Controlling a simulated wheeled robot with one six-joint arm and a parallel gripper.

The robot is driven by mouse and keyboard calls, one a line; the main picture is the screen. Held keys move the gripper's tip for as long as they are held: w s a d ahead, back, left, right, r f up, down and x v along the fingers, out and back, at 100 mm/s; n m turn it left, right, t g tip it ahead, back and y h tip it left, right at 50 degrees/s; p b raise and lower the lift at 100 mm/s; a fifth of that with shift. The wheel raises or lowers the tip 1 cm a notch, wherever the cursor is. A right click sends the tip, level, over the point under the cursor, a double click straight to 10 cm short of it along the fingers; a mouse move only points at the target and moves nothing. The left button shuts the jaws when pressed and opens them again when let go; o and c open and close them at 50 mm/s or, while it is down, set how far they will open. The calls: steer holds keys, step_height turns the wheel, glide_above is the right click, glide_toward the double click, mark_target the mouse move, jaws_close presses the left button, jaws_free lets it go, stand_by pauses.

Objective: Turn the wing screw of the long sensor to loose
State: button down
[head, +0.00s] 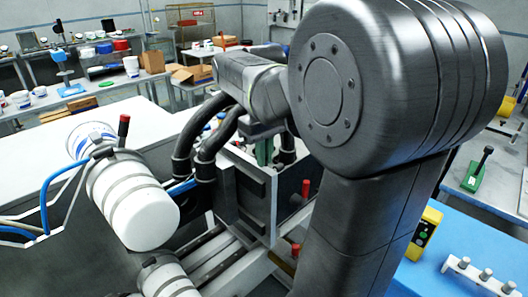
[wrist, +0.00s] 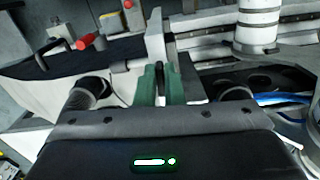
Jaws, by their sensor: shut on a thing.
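My gripper (wrist: 165,72) shows in the wrist view with two green fingers close together. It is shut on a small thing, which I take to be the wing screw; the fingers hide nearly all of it. A pale upright plate (wrist: 155,40) stands just beyond the fingertips; I cannot tell whether it is part of the long sensor. In the head view my gripper (head: 264,150) is small and partly hidden behind my arm, at the top of the dark machine housing (head: 240,200). The screw's angle cannot be made out.
A red-tipped lever (head: 305,188) is close by on the right; a red knob (wrist: 85,42) shows in the wrist view. A yellow button box (head: 424,235) stands on the blue table (head: 420,278).

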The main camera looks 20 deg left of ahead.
stand_by(0.3)
steer(key=c, duration=1.5)
jaws_free()
steer(key=shift+c, duration=0.2)
steer(key=shift+r, duration=0.1)
step_height(320, 180, up, 14)
steer(key=shift+f, duration=0.2)
step_height(320, 180, down, 13)
steer(key=shift+f, duration=0.5)
steer(key=shift+m, duration=0.3)
